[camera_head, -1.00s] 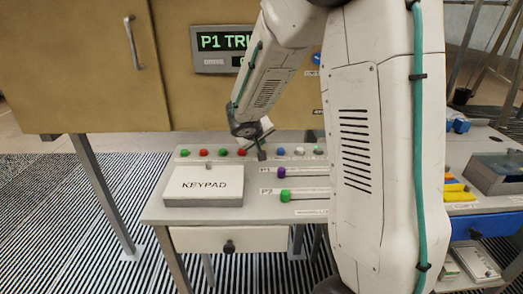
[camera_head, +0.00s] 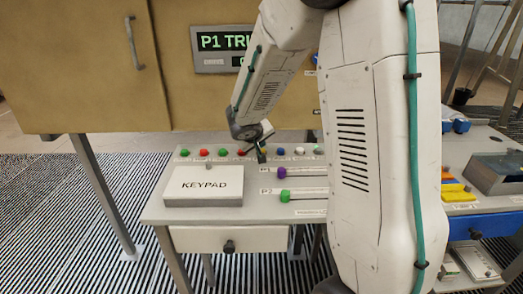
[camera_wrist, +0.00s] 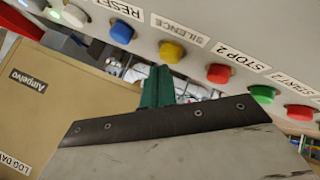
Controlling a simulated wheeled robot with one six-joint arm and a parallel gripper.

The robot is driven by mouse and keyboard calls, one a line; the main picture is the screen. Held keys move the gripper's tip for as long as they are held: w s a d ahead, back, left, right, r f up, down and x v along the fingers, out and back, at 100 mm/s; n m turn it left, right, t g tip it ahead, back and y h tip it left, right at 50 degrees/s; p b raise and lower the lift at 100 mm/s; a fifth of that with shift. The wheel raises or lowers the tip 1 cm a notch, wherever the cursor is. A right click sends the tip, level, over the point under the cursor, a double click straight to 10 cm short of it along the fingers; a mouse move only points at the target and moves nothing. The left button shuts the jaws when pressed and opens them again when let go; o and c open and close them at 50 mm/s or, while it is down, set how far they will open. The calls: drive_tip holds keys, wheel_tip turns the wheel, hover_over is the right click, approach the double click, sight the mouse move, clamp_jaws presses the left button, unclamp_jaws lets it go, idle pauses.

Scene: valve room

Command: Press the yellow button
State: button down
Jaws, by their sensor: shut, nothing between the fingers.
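The yellow button (camera_wrist: 172,51) is a round cap on the pale sloped panel in the wrist view, close to the label SILENCE. My gripper (camera_wrist: 160,70) is shut and empty, its dark green fingers pointing at the panel with their tips just below the yellow button in the picture. I cannot tell whether the tips touch it. In the head view my gripper (camera_head: 261,157) is over the row of buttons, in front of the yellow button's place, and mostly hides it.
A red button (camera_wrist: 219,73) and a blue button (camera_wrist: 122,30) flank the yellow one. The keypad box (camera_head: 204,187) lies left on the console. A purple slider knob (camera_head: 282,173) and a green one (camera_head: 285,196) are just in front. A cabinet (camera_head: 80,70) stands behind.

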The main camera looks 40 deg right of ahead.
drive_tip(key=shift+f, duration=0.45)
idle(0.5)
drive_tip(key=shift+r, duration=0.9)
drive_tip(key=shift+r, duration=0.1)
drive_tip(key=shift+r, duration=2.4)
